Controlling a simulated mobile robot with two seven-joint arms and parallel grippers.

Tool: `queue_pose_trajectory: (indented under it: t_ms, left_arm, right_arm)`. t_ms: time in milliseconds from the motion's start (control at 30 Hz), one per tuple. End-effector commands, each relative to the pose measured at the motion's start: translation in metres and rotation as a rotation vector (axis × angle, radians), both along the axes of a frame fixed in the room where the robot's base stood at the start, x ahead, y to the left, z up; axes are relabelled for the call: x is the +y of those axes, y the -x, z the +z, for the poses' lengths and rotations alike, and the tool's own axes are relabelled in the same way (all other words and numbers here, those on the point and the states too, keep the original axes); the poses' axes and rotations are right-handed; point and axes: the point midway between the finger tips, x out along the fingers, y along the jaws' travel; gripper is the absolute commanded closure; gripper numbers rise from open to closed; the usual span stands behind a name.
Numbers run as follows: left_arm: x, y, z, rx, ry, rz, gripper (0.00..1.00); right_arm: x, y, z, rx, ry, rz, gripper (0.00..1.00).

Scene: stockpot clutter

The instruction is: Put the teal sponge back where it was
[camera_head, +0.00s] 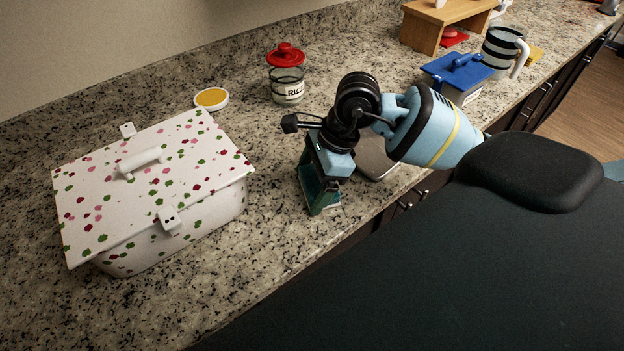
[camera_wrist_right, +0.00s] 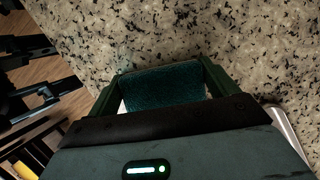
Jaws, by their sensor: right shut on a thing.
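The teal sponge (camera_wrist_right: 165,88) is between the fingers of my right gripper in the right wrist view. My right gripper (camera_head: 320,203) is shut on it, pointing down near the counter's front edge in the head view. In the head view the fingers and wrist largely hide the sponge. I cannot tell whether the sponge touches the granite counter (camera_head: 270,235). My left gripper is not clearly seen in either view.
A flower-spotted box with a lid (camera_head: 200,160) stands left. A red-lidded jar (camera_head: 287,85) and a yellow-topped dish (camera_head: 211,98) stand behind. A silver-edged object (camera_head: 378,160) lies beside my right gripper. A blue-lidded container (camera_head: 458,75) and striped mug (camera_head: 500,52) stand farther right. Counter between box and gripper is clear.

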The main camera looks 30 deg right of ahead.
Motion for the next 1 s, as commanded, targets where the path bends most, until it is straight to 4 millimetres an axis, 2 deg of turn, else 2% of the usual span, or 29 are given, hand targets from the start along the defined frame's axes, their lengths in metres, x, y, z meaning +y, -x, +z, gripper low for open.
queue_pose_trajectory:
  t_ms: [100, 133, 200, 233, 433, 567, 667, 1000]
  left_arm:
    - [0.000, 0.003, -0.004, 0.008, 0.000, 0.000, 0.55]
    - [0.000, 0.003, -0.003, 0.007, 0.000, 0.000, 0.55]
    - [0.000, 0.002, -0.003, 0.006, 0.000, 0.000, 0.55]
    - [0.000, 0.002, -0.003, 0.006, 0.000, 0.000, 0.55]
    - [0.000, 0.002, -0.002, 0.005, 0.000, 0.000, 0.55]
    - [0.000, 0.000, 0.000, 0.000, 0.000, 0.000, 0.55]
    - [0.000, 0.000, 0.000, 0.001, 0.000, 0.000, 0.55]
    - [0.000, 0.001, -0.001, 0.003, -0.001, 0.000, 0.55]
  right_arm:
    - [0.000, 0.000, -0.005, 0.002, 0.000, 0.000, 0.36]
    - [0.000, 0.000, -0.004, 0.001, 0.000, 0.000, 0.10]
    - [0.000, 0.000, -0.003, 0.001, 0.000, 0.000, 0.01]
    - [0.000, 0.000, -0.003, 0.000, 0.000, 0.000, 0.00]
    - [0.000, 0.000, -0.002, 0.000, 0.000, 0.000, 0.00]
    - [-0.002, 0.000, 0.005, -0.002, 0.001, -0.001, 0.00]
    - [-0.007, 0.001, 0.016, -0.002, 0.002, -0.001, 0.00]
    - [-0.031, 0.009, 0.078, -0.002, 0.002, -0.002, 0.00]
